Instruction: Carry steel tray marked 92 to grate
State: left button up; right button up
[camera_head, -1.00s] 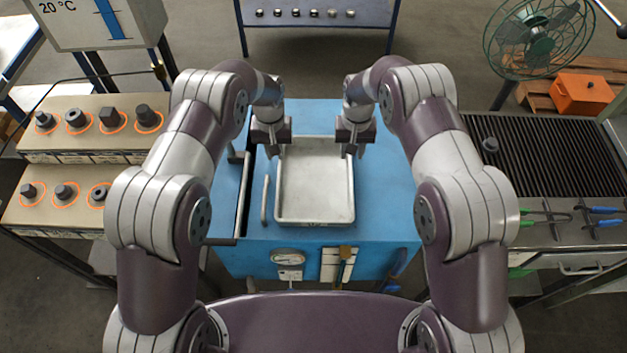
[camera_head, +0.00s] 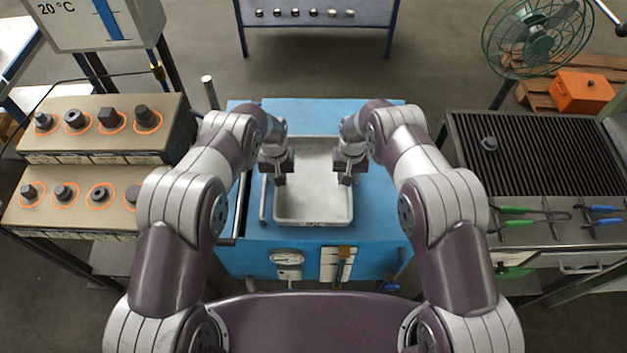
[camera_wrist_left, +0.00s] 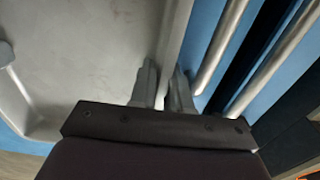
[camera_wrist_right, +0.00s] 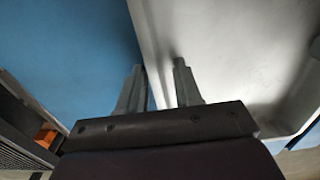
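The steel tray (camera_head: 312,205) is a shallow grey rectangle lying on the blue bench top in the head view. I cannot read its number. My left gripper (camera_head: 277,178) is at its left side; in the left wrist view the fingers (camera_wrist_left: 163,80) are close together on either side of the tray's rim (camera_wrist_left: 178,30), seemingly clamped. My right gripper (camera_head: 347,176) is at the right side; in the right wrist view its fingers (camera_wrist_right: 158,75) stand apart with the tray's edge (camera_wrist_right: 145,40) between them. The dark slatted grate (camera_head: 540,150) is at the right.
The blue bench (camera_head: 385,215) carries a gauge (camera_head: 287,258) on its front. Tongs with green and blue handles (camera_head: 535,211) lie before the grate, and a small dark part (camera_head: 488,143) sits on it. Shelves with several metal parts (camera_head: 65,192) stand left; a fan (camera_head: 540,40) is behind right.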

pick_arm(q)
jog(key=shift+c, duration=0.3)
pick_arm(e)
jog(key=shift+c, duration=0.3)
pick_arm(q)
grip_shut()
pick_arm(e)
grip_shut()
dwell(0.6)
